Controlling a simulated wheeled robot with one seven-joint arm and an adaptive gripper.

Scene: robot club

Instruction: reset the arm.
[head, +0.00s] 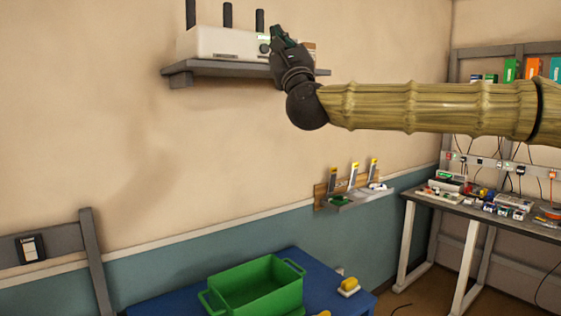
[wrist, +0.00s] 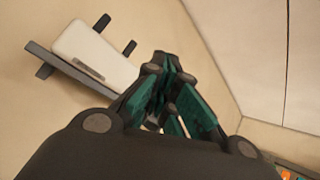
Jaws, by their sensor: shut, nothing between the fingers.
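My arm reaches in from the right in the head view, stretched level in front of the wall. My gripper (head: 277,34) is at its left end, pointing up, and overlaps the right part of a wall shelf (head: 215,69) in the picture. In the wrist view my gripper (wrist: 162,58) has its dark green fingers together, with nothing seen between them. A white box with black antennas (head: 222,43) stands on the shelf; it also shows in the wrist view (wrist: 95,52), left of the fingers. I cannot tell whether the gripper touches the shelf or box.
A green crate (head: 254,305) stands on a blue table (head: 347,309) below, beside a yellow object (head: 348,287). A small wall rack (head: 356,199) is at centre right. A cluttered workbench (head: 417,198) stands at the right.

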